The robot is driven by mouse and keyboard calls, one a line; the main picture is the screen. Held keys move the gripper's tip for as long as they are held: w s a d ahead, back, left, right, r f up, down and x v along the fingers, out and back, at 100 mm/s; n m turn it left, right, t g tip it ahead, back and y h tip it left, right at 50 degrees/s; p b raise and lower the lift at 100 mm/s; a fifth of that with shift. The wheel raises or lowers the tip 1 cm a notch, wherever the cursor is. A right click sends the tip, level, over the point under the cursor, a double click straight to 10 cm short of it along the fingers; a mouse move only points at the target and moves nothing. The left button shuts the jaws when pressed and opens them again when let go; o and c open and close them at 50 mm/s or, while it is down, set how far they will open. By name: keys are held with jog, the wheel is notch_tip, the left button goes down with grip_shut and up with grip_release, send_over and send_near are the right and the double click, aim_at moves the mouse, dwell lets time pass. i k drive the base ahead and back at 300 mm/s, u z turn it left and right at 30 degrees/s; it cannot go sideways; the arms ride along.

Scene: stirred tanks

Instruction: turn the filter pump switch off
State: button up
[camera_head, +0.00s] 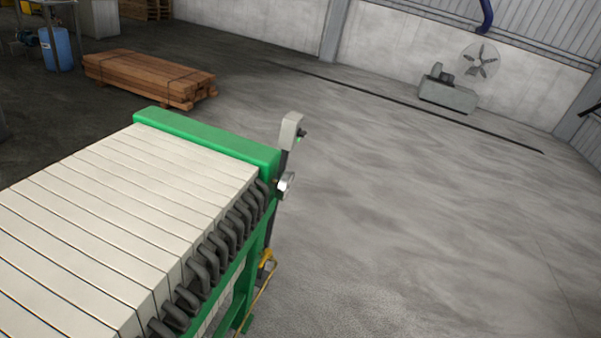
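A filter press with a row of off-white plates (130,215) and a green end frame (205,143) fills the lower left. At its far right corner a small light grey box (291,130) stands on a dark post. I cannot tell whether this box is the filter pump switch, and no switch position can be read. My gripper is not in view.
Dark curved handles (230,235) line the press's right side, with a yellow part (266,258) low beside it. Bundled timber (150,75) and a blue drum (57,48) stand behind. A fan (480,62) stands by the far wall. The concrete floor (410,200) to the right is clear.

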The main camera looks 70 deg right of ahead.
aim_at(300, 133)
jog(key=z, duration=1.7)
jog(key=k, duration=0.5)
jog(key=z, duration=0.1)
jog(key=i, duration=0.5)
jog(key=u, duration=0.1)
